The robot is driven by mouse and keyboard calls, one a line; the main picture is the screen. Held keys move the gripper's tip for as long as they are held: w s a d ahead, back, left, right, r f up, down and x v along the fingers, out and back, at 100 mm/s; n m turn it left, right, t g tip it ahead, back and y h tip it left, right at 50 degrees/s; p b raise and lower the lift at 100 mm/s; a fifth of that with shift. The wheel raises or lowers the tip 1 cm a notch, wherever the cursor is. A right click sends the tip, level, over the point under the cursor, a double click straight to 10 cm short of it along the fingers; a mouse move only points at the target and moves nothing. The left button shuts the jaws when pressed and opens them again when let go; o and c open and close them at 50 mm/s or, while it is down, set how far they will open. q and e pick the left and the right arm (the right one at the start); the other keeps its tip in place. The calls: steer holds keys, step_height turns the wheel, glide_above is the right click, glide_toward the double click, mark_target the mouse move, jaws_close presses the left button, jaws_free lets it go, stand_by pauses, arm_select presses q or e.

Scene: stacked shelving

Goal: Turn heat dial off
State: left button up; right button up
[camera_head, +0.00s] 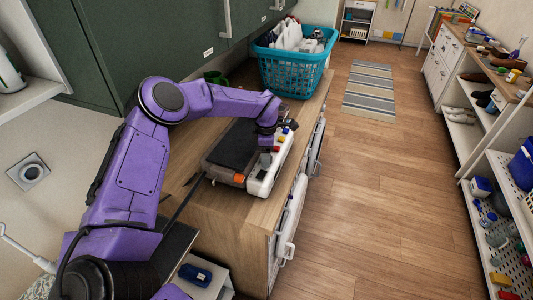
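A flat appliance with a black top (234,146) sits on the wooden counter, near its right edge. Its white front panel (262,185) faces right and carries small coloured controls, among them an orange one (239,178), a yellow one (280,138) and a blue one (286,130). I cannot tell which of them is the heat dial. My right gripper is out of view.
A teal basket (291,72) with white bottles stands farther back on the counter (228,208), beside a green mug (214,77). Dark green cabinets (168,45) hang above the counter. The wooden floor (385,190) to the right is clear up to the shelving.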

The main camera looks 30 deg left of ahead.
arm_select(q)
steer(key=c, duration=0.9)
steer(key=shift+o, duration=0.2)
steer(key=shift+d+f, duration=0.1)
steer(key=shift+f, duration=0.05)
